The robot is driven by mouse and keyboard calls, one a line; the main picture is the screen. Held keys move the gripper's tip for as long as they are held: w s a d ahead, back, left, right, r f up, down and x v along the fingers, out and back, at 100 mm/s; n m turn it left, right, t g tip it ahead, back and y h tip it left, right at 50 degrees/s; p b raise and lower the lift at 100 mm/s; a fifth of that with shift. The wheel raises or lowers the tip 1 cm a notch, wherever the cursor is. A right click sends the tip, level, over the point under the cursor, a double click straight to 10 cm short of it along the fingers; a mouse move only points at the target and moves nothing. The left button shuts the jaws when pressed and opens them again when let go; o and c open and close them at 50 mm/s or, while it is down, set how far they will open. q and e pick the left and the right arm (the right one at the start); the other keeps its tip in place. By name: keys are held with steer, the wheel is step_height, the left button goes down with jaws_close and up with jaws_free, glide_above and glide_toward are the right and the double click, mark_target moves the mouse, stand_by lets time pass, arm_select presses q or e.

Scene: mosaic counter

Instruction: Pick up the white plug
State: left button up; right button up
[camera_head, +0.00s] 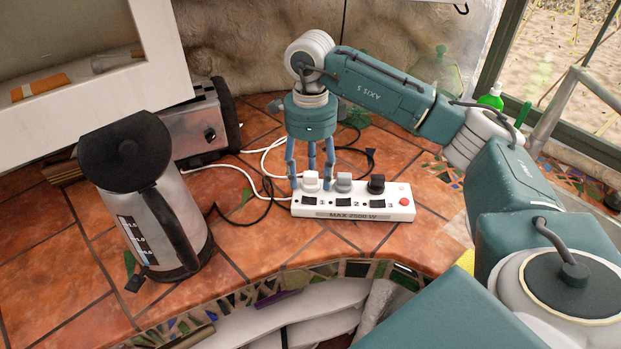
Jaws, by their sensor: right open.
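The white plug (311,182) stands upright in the leftmost socket of a white power strip (352,214) on the tiled counter. My right gripper (311,176) points down from above, open, with its blue fingers spread around the white plug. Whether any finger touches the plug I cannot tell. My left gripper is not in view.
A steel kettle (165,225) and a toaster (198,122) stand to the left. White and black cables lie behind the strip. A green bottle (491,96) stands near the window. Tiles in front of the strip are clear up to the mosaic edge.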

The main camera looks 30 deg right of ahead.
mark_target(310, 173)
steer(key=shift+f, duration=0.55)
steer(key=c, duration=1.2)
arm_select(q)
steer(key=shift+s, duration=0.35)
arm_select(e)
steer(key=shift+c, duration=0.2)
steer(key=shift+r, duration=0.15)
steer(key=shift+w+r, duration=0.1)
steer(key=shift+r, duration=0.55)
step_height(310, 173, up, 6)
steer(key=shift+f+b, duration=0.1)
steer(key=shift+b, duration=0.3)
arm_select(q)
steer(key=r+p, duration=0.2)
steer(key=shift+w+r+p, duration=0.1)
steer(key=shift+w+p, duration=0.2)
steer(key=shift+p, duration=0.1)
arm_select(e)
step_height(310, 173, up, 13)
steer(key=shift+f, duration=0.15)
